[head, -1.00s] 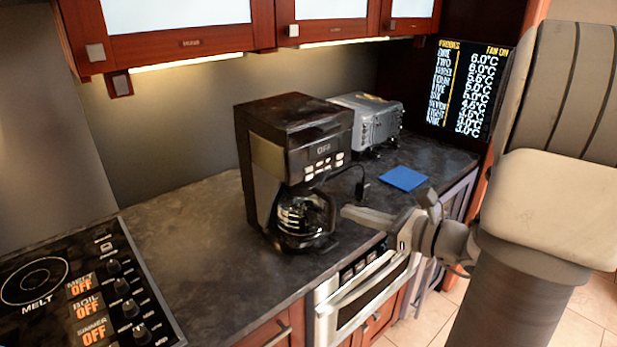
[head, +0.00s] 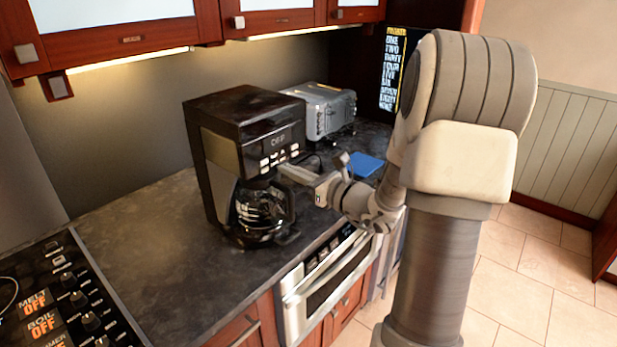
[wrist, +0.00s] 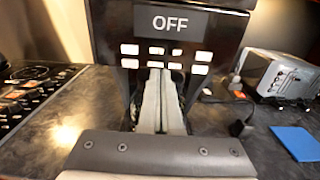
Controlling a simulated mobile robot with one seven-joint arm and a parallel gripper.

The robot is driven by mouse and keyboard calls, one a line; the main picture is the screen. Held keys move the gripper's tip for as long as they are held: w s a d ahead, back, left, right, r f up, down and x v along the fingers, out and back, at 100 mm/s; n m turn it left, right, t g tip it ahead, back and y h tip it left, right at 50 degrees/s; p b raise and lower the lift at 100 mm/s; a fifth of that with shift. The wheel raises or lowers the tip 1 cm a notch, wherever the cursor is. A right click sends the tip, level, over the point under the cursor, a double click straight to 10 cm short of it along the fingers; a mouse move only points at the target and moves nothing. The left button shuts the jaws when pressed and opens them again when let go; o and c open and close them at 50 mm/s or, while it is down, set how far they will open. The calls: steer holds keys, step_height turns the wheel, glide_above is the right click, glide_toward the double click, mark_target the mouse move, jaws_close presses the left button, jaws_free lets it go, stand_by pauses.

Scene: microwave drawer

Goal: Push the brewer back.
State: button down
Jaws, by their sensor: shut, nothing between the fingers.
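The brewer (head: 238,128) is a black coffee maker with an "OFF" display, standing upright on the dark counter. Its glass carafe (head: 262,212) sits in its lower front. In the wrist view the brewer's front panel (wrist: 203,32) with its lit buttons fills the upper middle. My gripper (head: 284,172) is shut and empty, pointing at the brewer's front just below the buttons. In the wrist view my gripper (wrist: 158,75) overlaps the lower button row. I cannot tell whether the fingertips touch the brewer.
A grey toaster (head: 325,110) and a blue square (head: 366,164) are to the right on the counter. A stove (head: 62,300) is at the left. Upper cabinets (head: 115,50) hang above. Bare counter (head: 140,230) lies between the stove and the brewer.

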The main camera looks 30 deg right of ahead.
steer(key=shift+w+a, duration=0.2)
steer(key=shift+w, duration=0.45)
steer(key=shift+w, duration=0.1)
